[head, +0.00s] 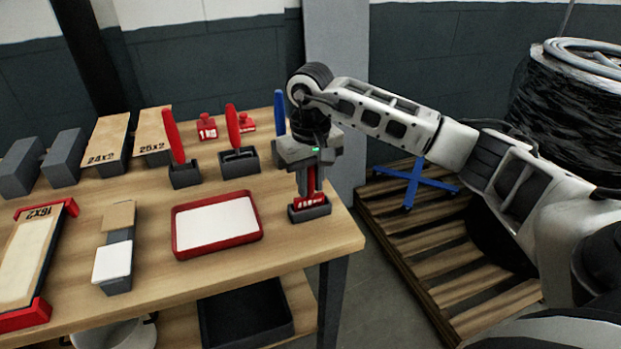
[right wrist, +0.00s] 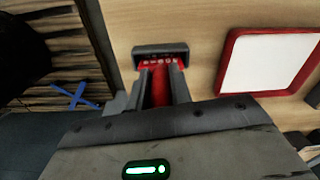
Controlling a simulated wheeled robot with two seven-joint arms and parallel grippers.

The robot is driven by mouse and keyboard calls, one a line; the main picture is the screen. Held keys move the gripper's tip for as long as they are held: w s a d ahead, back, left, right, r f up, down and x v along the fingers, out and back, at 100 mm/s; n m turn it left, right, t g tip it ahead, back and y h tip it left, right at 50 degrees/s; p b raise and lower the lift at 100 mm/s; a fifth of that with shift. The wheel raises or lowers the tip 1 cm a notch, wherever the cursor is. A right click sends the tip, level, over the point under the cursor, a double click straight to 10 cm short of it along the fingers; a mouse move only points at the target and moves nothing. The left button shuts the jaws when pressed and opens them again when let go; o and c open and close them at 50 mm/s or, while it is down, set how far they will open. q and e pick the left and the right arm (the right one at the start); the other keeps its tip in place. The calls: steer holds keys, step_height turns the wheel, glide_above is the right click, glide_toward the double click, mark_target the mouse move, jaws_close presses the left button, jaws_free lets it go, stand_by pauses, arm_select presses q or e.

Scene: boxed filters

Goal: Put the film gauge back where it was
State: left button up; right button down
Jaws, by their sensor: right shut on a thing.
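My right gripper (head: 310,178) points down at the right end of the wooden table and is shut on a red tool, seemingly the film gauge (head: 309,201). The gauge is upright, its lower end with white marks at a small dark holder (head: 310,213). In the right wrist view my gripper (right wrist: 160,88) has its fingers on either side of the red gauge (right wrist: 160,71), over the dark holder (right wrist: 148,49). I cannot tell whether the gauge is fully seated in the holder. My left gripper is not in view.
A red-rimmed tray (head: 258,237) with a white sheet lies left of the holder. Behind stand red-handled tools in dark holders (head: 240,163), a blue-handled tool (head: 280,112), and red weights (head: 207,127). Boxed filters (head: 112,143) stand at the left. The table's right edge is close.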

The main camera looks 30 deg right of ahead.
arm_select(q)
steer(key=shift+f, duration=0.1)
arm_select(e)
steer(key=shift+f, duration=0.1)
steer(key=shift+f+b, duration=0.15)
steer(key=shift+b, duration=0.15)
steer(key=c, duration=1.3)
jaws_free()
steer(key=shift+o, duration=0.2)
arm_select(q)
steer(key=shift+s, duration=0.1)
arm_select(e)
steer(key=shift+r+p, duration=0.3)
steer(key=shift+r, duration=0.25)
arm_select(q)
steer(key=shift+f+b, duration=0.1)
steer(key=shift+b, duration=0.5)
arm_select(e)
step_height(320, 180, up, 11)
steer(key=shift+r, duration=0.2)
